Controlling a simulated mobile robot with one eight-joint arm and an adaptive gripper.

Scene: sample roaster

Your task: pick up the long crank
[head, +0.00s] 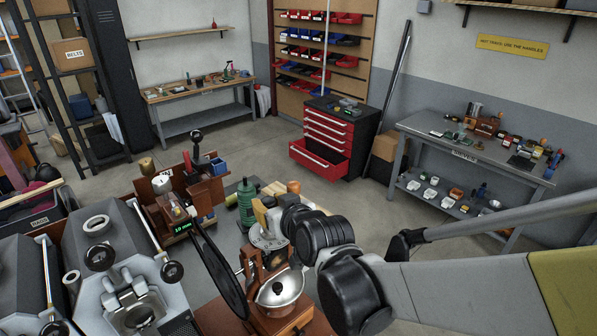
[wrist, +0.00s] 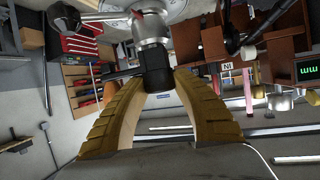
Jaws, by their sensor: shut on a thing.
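A pale metal disc lies just behind the collar. A dark ball on a silver arm (wrist: 66,17) shows at the top left. In the head view my fingers and arm hide most of the crank.
A green bottle (head: 246,203) stands close left of my gripper. A wooden stand with a green display (head: 182,227) and grey machines (head: 120,270) fill the left. A red tool cabinet (head: 335,135) has an open drawer.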

